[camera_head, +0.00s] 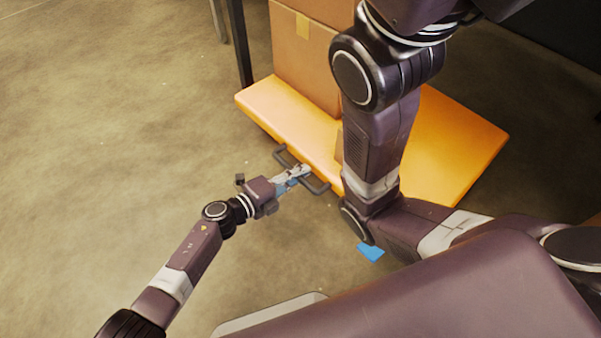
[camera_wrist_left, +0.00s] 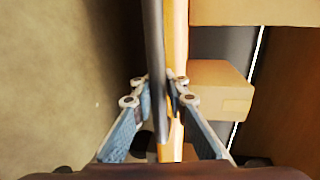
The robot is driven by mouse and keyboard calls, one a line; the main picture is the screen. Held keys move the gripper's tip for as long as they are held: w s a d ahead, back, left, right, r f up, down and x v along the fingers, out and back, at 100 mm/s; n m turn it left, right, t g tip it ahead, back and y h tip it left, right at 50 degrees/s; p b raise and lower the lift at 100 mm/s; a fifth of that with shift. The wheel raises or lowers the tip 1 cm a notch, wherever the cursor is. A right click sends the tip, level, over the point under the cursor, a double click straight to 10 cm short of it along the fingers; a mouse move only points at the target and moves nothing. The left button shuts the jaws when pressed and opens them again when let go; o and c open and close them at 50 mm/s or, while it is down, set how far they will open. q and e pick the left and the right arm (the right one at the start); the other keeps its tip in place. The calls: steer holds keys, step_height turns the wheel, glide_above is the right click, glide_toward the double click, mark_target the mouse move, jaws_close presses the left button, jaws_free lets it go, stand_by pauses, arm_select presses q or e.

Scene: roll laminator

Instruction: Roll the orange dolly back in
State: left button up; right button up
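The orange dolly (camera_head: 452,150) is a flat platform on the floor, with a cardboard box (camera_head: 306,62) on it. A dark bar handle (camera_head: 318,187) stands out from its near left edge. My left gripper (camera_head: 296,173) is at this handle. In the left wrist view the handle bar (camera_wrist_left: 155,50) runs between the fingers of my left gripper (camera_wrist_left: 160,88), which look closed around it. The dolly's orange edge (camera_wrist_left: 178,40) shows just behind the bar.
A dark upright post (camera_head: 239,45) stands behind the dolly's far left corner. A smaller box (camera_wrist_left: 220,88) shows beyond the handle in the left wrist view. A small blue patch (camera_head: 370,252) shows below my right arm; I cannot tell what it is. The floor at left is clear.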

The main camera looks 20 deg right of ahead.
arm_select(q)
steer(key=o, duration=0.5)
steer(key=shift+d+r, duration=0.2)
steer(key=shift+r, duration=0.15)
steer(key=shift+c, duration=0.2)
steer(key=shift+f, duration=0.15)
steer(key=shift+a, duration=0.1)
steer(key=shift+a+f, duration=0.1)
steer(key=shift+a, duration=0.2)
steer(key=v, duration=1.1)
steer(key=shift+s+a, duration=0.15)
steer(key=shift+s, duration=0.1)
